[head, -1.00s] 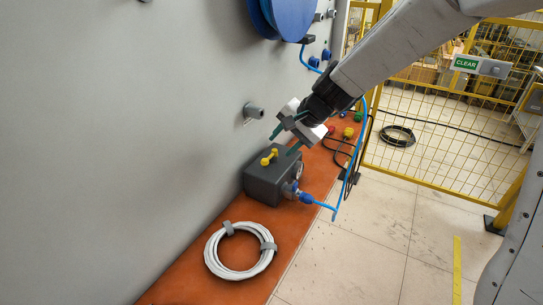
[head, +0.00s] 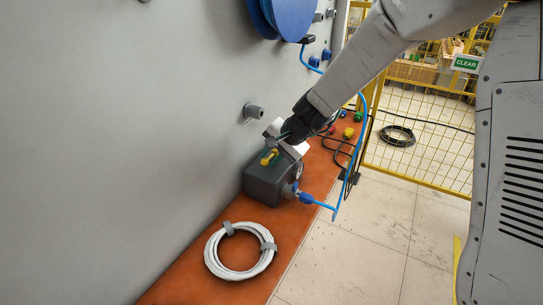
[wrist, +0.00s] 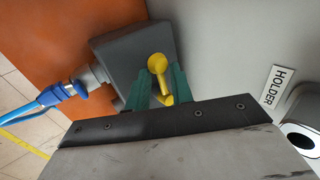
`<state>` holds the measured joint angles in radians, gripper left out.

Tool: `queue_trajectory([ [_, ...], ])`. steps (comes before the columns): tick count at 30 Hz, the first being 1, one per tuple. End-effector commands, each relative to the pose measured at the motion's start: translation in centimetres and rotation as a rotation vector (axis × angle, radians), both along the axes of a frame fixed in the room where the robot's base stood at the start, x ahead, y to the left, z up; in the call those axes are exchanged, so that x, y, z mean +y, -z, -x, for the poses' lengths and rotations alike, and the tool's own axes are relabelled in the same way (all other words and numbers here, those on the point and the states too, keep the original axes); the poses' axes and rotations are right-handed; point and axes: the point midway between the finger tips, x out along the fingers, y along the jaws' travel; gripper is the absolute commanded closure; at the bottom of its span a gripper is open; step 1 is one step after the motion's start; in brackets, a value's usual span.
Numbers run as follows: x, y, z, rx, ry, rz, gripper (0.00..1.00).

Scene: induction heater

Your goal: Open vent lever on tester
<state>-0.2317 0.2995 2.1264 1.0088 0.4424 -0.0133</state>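The tester is a dark grey box (head: 268,186) on the orange shelf, with a yellow vent lever (head: 268,159) on top. My gripper (head: 278,148) is right over the box, its fingertips close to the lever. The wrist view shows the tester (wrist: 118,52) and the yellow lever (wrist: 157,64) from above. There the green fingers of my gripper (wrist: 159,86) stand apart, one on each side of the lever's arm. The gripper looks open; whether either finger touches the lever is not clear. The lever's lower end is partly hidden behind the gripper.
A blue hose (head: 321,205) plugs into the tester's right side. A coiled white cable (head: 211,255) lies in front on the orange shelf (head: 178,284). The grey wall (head: 110,150) runs close on the left, with a holder peg (head: 254,112). A yellow fence (head: 425,150) stands behind.

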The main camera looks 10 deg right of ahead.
Motion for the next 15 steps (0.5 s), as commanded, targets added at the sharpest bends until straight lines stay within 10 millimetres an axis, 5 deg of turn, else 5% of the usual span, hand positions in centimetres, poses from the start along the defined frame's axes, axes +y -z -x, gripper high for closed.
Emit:
queue_trajectory([
  [15,-0.57,-0.02,0.03,0.000,-0.103,-0.001,1.00],
])
